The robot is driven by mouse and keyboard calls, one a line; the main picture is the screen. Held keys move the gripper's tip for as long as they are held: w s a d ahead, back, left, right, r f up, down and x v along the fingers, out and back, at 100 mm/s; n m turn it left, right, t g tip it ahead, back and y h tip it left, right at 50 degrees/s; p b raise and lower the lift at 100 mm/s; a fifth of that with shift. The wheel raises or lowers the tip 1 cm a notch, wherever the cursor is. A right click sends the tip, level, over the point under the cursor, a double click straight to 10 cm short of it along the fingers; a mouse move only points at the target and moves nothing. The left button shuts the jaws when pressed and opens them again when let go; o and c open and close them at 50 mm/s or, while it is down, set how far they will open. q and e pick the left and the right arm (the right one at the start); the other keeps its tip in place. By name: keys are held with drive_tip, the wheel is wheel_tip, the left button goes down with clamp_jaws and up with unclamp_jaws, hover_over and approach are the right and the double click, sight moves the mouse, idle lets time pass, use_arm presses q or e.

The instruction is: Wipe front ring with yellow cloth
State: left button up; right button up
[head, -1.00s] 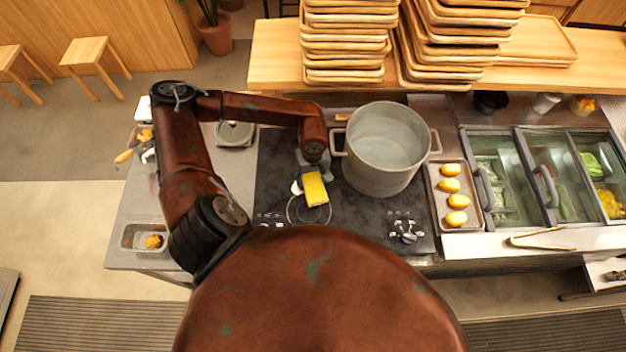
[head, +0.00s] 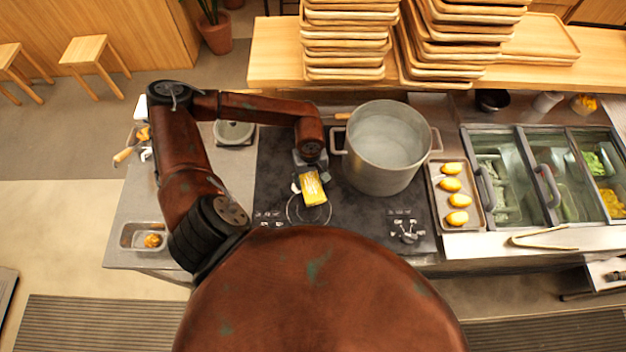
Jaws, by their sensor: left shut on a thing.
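The yellow cloth (head: 313,189) is a small folded block in my left gripper (head: 306,171), which is shut on its back end. The cloth is over the upper right part of the front ring (head: 301,217), a thin pale circle on the black cooktop (head: 275,170). I cannot tell from this angle whether the cloth touches the cooktop. Part of the ring is hidden by the cloth and the gripper. My right gripper does not show.
A large grey pot (head: 365,172) stands on the cooktop just right of the gripper. A tray (head: 473,211) with several yellow items lies further right, beside the glass-lidded bins (head: 515,175). A small metal pan (head: 131,237) sits at the counter's front left.

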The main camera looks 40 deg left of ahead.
use_arm(q)
drive_tip(key=shift+s+a, duration=1.1)
drive_tip(key=shift+a, duration=0.15)
drive_tip(key=shift+w+d+f+b, duration=0.1)
drive_tip(key=shift+w+d+b, duration=0.4)
drive_tip(key=shift+d+b, duration=0.1)
drive_tip(key=shift+w+d+b, duration=0.5)
drive_tip(key=shift+w+d, duration=0.35)
drive_tip(key=shift+d, duration=0.1)
drive_tip(key=shift+s+a, duration=0.1)
drive_tip(key=shift+s+a, duration=1.25)
drive_tip(key=shift+a, duration=0.2)
drive_tip(key=shift+w+d+b, duration=1.15)
drive_tip(key=shift+w+d, duration=0.15)
drive_tip(key=shift+d, duration=0.3)
